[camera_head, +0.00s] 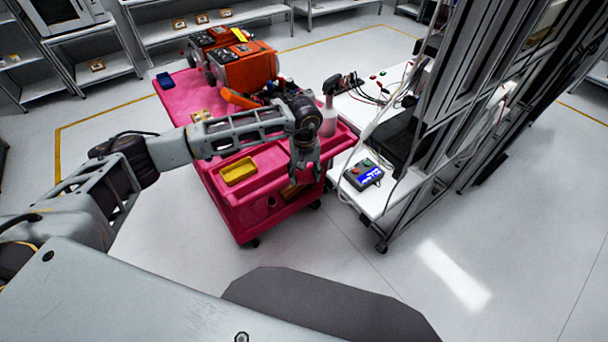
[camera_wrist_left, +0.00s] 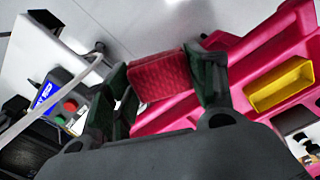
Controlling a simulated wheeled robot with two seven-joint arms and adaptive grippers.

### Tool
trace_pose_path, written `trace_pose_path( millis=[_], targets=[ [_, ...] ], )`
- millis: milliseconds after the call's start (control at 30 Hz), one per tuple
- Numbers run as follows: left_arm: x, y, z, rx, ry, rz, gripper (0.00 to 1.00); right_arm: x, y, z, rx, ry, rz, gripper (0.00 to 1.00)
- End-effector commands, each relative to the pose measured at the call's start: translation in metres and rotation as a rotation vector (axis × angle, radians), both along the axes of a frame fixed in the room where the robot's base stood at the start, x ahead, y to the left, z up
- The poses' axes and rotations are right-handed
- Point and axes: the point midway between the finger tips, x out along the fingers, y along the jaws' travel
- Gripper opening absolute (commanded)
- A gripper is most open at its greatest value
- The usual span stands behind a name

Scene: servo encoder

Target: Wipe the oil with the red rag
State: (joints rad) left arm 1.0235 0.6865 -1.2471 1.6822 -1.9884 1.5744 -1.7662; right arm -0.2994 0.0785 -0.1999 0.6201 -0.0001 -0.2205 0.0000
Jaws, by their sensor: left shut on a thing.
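The red rag (camera_wrist_left: 157,76) shows in the left wrist view as a textured red piece between the two dark fingers of my left gripper (camera_head: 304,170). The gripper is shut on it. In the head view this gripper hangs over the near right end of the pink cart (camera_head: 258,222), and I cannot make out the rag there. I cannot pick out the oil in either view. My right gripper is not in view.
A yellow tray (camera_head: 239,171) lies on the cart's near part. Behind stand an orange machine (camera_head: 248,70) and a spray bottle (camera_head: 328,115). Right of the cart, a white bench holds a control box (camera_head: 363,174) and cables. The floor in front is clear.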

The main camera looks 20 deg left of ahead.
Motion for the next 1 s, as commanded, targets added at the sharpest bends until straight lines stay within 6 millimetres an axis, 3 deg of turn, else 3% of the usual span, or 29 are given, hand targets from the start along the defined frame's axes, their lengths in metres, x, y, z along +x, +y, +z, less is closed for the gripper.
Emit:
trace_pose_path(
  millis=[267, 467, 667, 1000],
  targets=[
    [0.011, 0.005, -0.007, -0.002, 0.000, -0.180, 0.37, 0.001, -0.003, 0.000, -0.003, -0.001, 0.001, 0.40],
    [0.011, 0.016, -0.031, -0.005, 0.006, -0.336, 0.37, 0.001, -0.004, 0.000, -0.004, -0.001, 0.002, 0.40],
    [-0.005, 0.033, -0.069, -0.005, 0.005, -0.428, 0.37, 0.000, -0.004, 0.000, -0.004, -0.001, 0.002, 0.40],
    [-0.050, 0.054, -0.128, 0.000, 0.006, -0.455, 0.37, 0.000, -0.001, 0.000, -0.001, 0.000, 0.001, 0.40]
  ],
)
